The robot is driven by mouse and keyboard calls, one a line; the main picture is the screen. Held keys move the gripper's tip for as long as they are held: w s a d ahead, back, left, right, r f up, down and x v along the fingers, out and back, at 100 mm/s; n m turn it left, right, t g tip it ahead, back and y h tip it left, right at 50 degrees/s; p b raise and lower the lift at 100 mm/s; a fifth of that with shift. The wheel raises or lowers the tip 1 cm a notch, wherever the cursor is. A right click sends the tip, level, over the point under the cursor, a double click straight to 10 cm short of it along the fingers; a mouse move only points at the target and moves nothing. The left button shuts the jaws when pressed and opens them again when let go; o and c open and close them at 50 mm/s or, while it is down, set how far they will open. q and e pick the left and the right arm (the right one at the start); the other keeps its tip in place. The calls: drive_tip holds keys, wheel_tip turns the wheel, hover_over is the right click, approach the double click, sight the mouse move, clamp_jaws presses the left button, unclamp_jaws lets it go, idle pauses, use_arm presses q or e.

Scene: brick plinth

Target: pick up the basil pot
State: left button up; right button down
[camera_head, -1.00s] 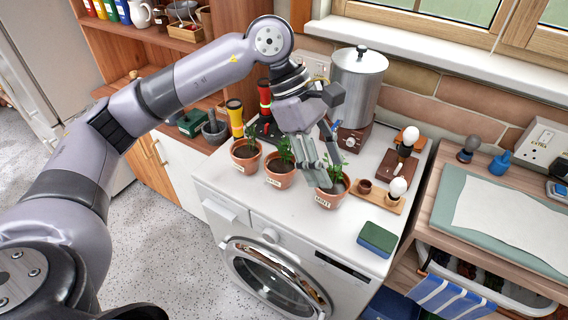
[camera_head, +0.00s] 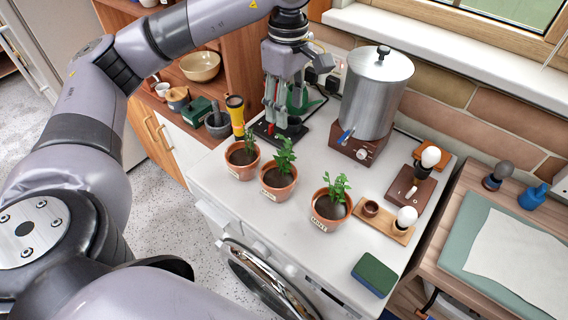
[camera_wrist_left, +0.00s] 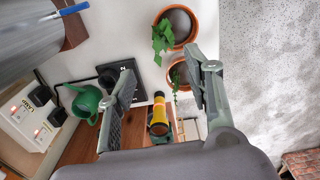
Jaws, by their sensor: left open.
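Three terracotta pots with green plants stand in a row on the white worktop in the head view: a left pot (camera_head: 242,160), a middle pot (camera_head: 278,180) and a right pot (camera_head: 329,212). Their labels are too small to tell surely which is basil. My left gripper (camera_head: 275,122) is open and empty, pointing down behind the left and middle pots. In the left wrist view its fingers (camera_wrist_left: 162,70) are spread, with one pot (camera_wrist_left: 178,75) partly hidden near the right finger and another pot (camera_wrist_left: 178,22) further up. My right gripper is not in view.
A yellow torch (camera_head: 236,115) stands beside the left pot. A green watering can (camera_wrist_left: 86,102) is close to the left finger.

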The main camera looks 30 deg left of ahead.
sight(286, 142)
use_arm(q)
drive_tip(key=f, duration=0.2)
drive_tip(key=f+p, duration=0.1)
drive_tip(key=f, duration=0.2)
drive_tip(key=shift+s+f, duration=0.25)
drive_tip(key=shift+f, duration=0.1)
drive_tip(key=f+p, duration=0.1)
drive_tip(key=f, duration=0.2)
drive_tip(key=shift+w+f, duration=0.15)
drive_tip(key=shift+w, duration=0.05)
drive_tip(key=shift+f, duration=0.15)
drive_tip(key=shift+s+f+p, duration=0.15)
drive_tip(key=shift+f+p, duration=0.15)
drive_tip(key=shift+p, duration=0.05)
wheel_tip(286, 142, down, 4)
drive_tip(key=shift+s+a+r+p, duration=0.1)
drive_tip(key=shift+s+r+p, duration=0.05)
drive_tip(key=shift+p, duration=0.65)
drive_tip(key=shift+f, duration=0.45)
clamp_jaws()
use_arm(e)
drive_tip(key=shift+s+d+r, duration=0.1)
drive_tip(key=shift+s+r, duration=0.15)
drive_tip(key=shift+r, duration=0.55)
drive_tip(key=shift+s+r, duration=0.3)
drive_tip(key=shift+r, duration=0.45)
drive_tip(key=shift+s+d+r, duration=0.1)
drive_tip(key=shift+s+r, duration=0.15)
drive_tip(key=shift+r, duration=0.55)
